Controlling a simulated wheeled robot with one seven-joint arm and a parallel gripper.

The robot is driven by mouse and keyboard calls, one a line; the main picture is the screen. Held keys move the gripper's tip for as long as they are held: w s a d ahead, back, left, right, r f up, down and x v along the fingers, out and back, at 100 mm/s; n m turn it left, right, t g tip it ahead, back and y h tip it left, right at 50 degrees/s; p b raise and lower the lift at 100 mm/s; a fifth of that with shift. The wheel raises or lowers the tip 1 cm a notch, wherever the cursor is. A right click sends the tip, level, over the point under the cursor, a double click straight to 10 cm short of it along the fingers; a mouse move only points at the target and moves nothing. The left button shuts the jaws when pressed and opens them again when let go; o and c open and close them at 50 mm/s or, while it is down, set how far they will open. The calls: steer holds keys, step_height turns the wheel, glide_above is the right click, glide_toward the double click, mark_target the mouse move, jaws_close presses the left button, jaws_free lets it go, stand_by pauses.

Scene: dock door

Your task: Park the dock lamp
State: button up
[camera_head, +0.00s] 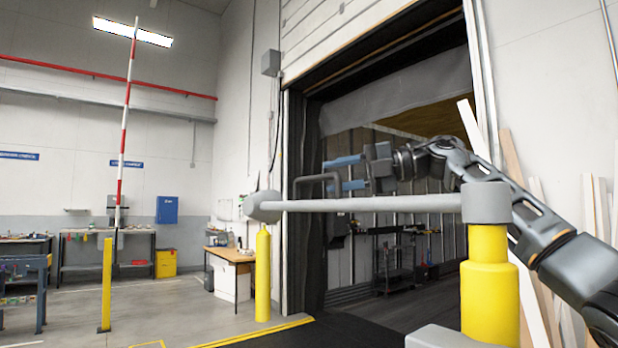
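The dock lamp has a long grey arm (385,204) running level from a grey collar on a yellow post (490,290) at the right to a rounded grey head (264,206) at the left. The arm spans the front of the open dock doorway. A dark grey loop handle (316,178) stands up from the arm near the head. My gripper (347,173) is open, with two blue fingers one above the other, pointing left beside the handle's right side. The fingers overlap the handle in this view; I cannot tell whether they touch it.
A yellow bollard (263,275) stands below the lamp head. A wooden table (232,254) is behind it, left of the doorway. Another yellow post (106,285) and a red-white pole (124,130) stand at left. Boards (600,210) lean at right.

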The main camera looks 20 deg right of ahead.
mark_target(317, 179)
steer(key=shift+p+x, duration=0.35)
steer(key=shift+x, duration=2.05)
jaws_close()
